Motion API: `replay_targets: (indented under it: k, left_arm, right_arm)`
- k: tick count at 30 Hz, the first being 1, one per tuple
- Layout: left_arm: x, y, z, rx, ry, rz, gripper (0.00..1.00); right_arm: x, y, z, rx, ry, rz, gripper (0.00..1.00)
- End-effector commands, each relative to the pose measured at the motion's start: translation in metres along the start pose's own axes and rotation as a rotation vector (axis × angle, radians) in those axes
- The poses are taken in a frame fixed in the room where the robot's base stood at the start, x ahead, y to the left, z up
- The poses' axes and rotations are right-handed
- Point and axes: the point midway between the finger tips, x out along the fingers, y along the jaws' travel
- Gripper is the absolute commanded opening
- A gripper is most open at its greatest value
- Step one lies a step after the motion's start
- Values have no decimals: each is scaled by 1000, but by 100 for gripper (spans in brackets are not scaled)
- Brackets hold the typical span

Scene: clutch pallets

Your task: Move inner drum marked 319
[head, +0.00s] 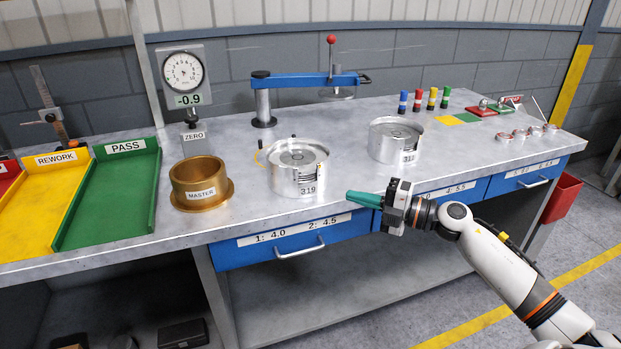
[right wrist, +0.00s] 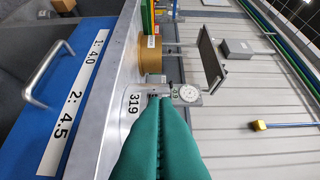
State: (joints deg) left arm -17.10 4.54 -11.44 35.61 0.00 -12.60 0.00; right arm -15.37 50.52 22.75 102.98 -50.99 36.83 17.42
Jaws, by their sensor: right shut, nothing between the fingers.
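The silver drum marked 319 (head: 298,169) stands upright on the workbench, left of centre in the head view. Its label also shows in the right wrist view (right wrist: 132,103), partly hidden behind my fingers. A second silver drum (head: 396,141), its label reading like 311, stands further right and back. My right gripper (head: 364,199) has green fingers, is shut and empty, and points left at the bench's front edge, right of drum 319 and apart from it. In the right wrist view the shut fingers (right wrist: 160,110) point toward the drum. My left gripper is out of view.
A brass MASTER ring (head: 200,184) stands left of drum 319, before a dial gauge (head: 186,80). Green PASS (head: 110,190) and yellow REWORK (head: 45,205) trays lie further left. A blue lever press (head: 305,80) stands behind. Blue drawers (head: 290,245) sit under the bench top.

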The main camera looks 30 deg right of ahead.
Motion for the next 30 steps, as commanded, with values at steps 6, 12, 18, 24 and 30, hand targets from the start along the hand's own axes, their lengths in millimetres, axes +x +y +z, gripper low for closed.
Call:
replay_targets:
  k: [6, 12, 18, 24, 30]
  left_arm:
    - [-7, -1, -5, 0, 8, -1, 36]
    - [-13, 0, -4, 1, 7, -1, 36]
    - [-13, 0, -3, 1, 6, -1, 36]
    - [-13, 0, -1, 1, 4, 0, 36]
    - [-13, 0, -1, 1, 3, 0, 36]
  right_arm:
    - [43, -4, -1, 0, 2, -6, 0]
    - [82, -4, -1, 2, 2, -6, 0]
    - [101, -2, -20, 2, 5, -5, 0]
    - [109, -1, -28, 3, 3, -3, 0]
    - [110, 0, -29, 3, 2, -1, 0]
